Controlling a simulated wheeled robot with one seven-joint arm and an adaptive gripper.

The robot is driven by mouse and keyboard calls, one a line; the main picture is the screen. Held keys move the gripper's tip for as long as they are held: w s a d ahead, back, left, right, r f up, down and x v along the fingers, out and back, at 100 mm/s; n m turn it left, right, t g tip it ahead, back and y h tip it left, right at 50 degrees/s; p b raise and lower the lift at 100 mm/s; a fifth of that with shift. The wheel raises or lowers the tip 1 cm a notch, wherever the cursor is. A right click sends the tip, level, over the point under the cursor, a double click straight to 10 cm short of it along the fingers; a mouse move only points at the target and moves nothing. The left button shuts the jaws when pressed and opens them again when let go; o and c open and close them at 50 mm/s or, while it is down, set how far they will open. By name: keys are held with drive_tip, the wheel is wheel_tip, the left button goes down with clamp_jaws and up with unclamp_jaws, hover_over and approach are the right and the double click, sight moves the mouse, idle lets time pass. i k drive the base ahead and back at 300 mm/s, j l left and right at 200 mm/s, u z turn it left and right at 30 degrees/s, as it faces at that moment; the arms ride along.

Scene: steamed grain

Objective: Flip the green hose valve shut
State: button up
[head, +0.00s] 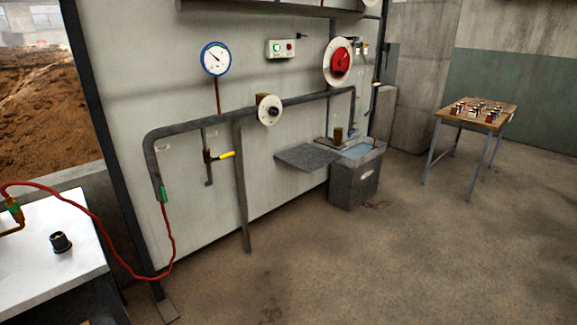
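A small green fitting (163,194) sits at the lower end of the grey pipe on the wall panel, where the red hose (172,240) joins it. The hose runs down and left to a second fitting with green and brass parts (15,211) above the white table at the far left. A bent brass-yellow pipe continues from that second fitting and is cut by the frame edge. Both fittings are too small to tell which is the hose valve or how a handle stands. My gripper is not in view.
A black-and-silver knob (61,242) stands on the white table (95,262). A yellow-handled valve (226,155), gauge (215,58) and white dial (269,110) are on the panel. A grey tank (352,185) stands below. A wooden table (490,105) is at right. The floor between is clear.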

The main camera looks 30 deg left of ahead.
sight(164, 196)
drive_tip(key=i+j+u, duration=0.1)
drive_tip(key=u, duration=0.8)
drive_tip(key=i+u, duration=0.15)
drive_tip(key=u, duration=0.3)
drive_tip(key=i+u, duration=0.1)
drive_tip(key=u, duration=0.35)
drive_tip(key=i+l+u, duration=0.1)
drive_tip(key=i, duration=0.2)
